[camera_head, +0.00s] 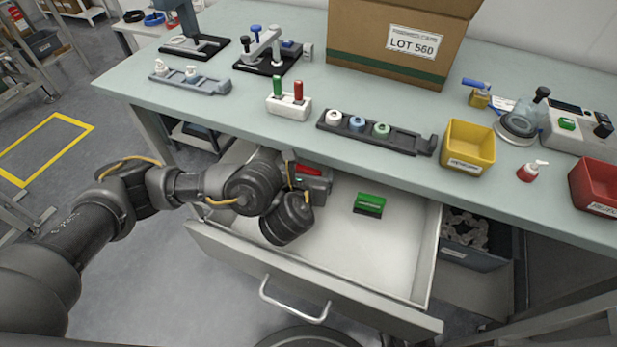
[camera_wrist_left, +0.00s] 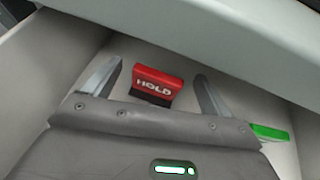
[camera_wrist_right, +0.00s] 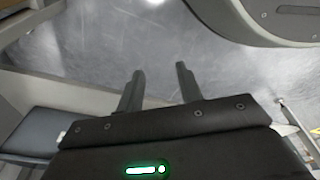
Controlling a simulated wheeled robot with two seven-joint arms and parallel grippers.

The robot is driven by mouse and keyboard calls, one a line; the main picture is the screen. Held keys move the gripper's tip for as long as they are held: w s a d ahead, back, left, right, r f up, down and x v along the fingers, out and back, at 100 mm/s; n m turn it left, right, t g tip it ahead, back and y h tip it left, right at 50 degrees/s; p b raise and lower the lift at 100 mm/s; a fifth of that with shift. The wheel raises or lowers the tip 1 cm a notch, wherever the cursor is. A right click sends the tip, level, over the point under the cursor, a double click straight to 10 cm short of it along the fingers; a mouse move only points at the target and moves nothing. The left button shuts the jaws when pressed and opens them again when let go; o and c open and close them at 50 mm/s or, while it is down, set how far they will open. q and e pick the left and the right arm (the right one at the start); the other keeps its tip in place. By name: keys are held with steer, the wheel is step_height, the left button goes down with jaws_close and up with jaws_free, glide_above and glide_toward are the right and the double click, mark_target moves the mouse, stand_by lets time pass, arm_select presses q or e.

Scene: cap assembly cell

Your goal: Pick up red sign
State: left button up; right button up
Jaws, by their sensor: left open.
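The red sign (camera_wrist_left: 158,85), lettered HOLD on a dark base, stands in the open drawer (camera_head: 385,252). My left gripper (camera_wrist_left: 158,70) is open, with one finger on each side of the sign. The fingers look apart from it. In the head view a strip of the red sign (camera_head: 308,170) shows at the left gripper (camera_head: 312,180); the rest is hidden by my wrist. My right gripper (camera_wrist_right: 160,70) is open and empty above the grey floor.
A green sign (camera_head: 369,205) stands in the drawer to the right; it also edges into the left wrist view (camera_wrist_left: 268,132). The bench (camera_head: 240,110) overhangs the drawer's back. The bench carries a yellow bin (camera_head: 468,147) and a large box (camera_head: 395,45). The drawer's front middle is clear.

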mark_target(309, 168)
arm_select(q)
steer(key=b+x, duration=0.1)
steer(key=x, duration=0.2)
steer(key=shift+w+f+b, duration=0.15)
steer(key=shift+f+b, duration=0.05)
steer(key=shift+b, duration=0.15)
steer(key=shift+w, duration=0.15)
arm_select(e)
step_height(309, 168, up, 5)
steer(key=w+a, duration=0.1)
steer(key=w, duration=0.1)
steer(key=shift+w+r, duration=0.15)
steer(key=shift+w, duration=0.15)
steer(key=shift+a, duration=0.1)
arm_select(q)
steer(key=c, duration=1.1)
steer(key=shift+r, duration=0.15)
